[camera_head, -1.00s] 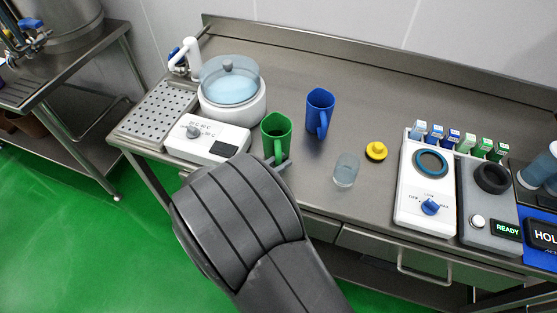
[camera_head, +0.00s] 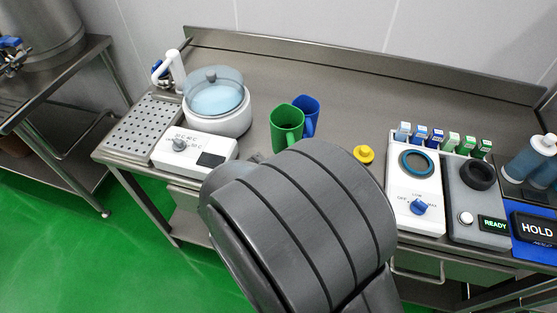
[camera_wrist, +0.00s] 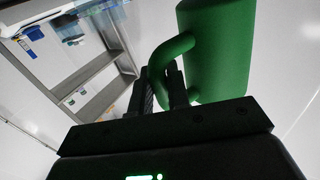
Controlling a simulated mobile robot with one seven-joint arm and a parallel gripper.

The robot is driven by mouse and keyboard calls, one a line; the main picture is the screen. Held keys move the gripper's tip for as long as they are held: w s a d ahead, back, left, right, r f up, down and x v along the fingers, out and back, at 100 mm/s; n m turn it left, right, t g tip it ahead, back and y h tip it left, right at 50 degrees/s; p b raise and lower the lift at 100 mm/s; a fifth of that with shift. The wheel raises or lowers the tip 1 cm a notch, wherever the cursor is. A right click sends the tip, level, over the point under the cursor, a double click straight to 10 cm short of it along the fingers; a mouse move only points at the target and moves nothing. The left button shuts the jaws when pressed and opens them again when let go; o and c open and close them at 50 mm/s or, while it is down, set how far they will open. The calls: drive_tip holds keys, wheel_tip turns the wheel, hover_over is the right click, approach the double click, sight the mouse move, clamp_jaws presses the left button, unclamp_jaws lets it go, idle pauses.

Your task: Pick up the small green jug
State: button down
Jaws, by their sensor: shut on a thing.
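The green jug (camera_head: 286,127) is upright in the head view, in front of the blue jug and partly covering it. In the wrist view the green jug (camera_wrist: 218,50) fills the upper right, with its curved handle reaching left. My gripper (camera_wrist: 164,82) is shut on that handle. In the head view my arm hides most of the gripper and the jug's lower part. The jug looks raised above the counter, but its base is hidden.
The blue jug (camera_head: 308,112) stands just behind the green one. A lidded round pot (camera_head: 217,110) on a white control unit is to the left. A yellow knobbed piece (camera_head: 364,154) and a white dial device (camera_head: 414,190) are to the right. The back of the counter is clear.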

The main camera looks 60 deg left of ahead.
drive_tip(key=w+d+r, duration=0.3)
drive_tip(key=shift+w+d, duration=0.3)
drive_tip(key=shift+w, duration=0.1)
drive_tip(key=shift+r, duration=0.1)
idle(0.4)
drive_tip(key=shift+w, duration=0.1)
idle(0.8)
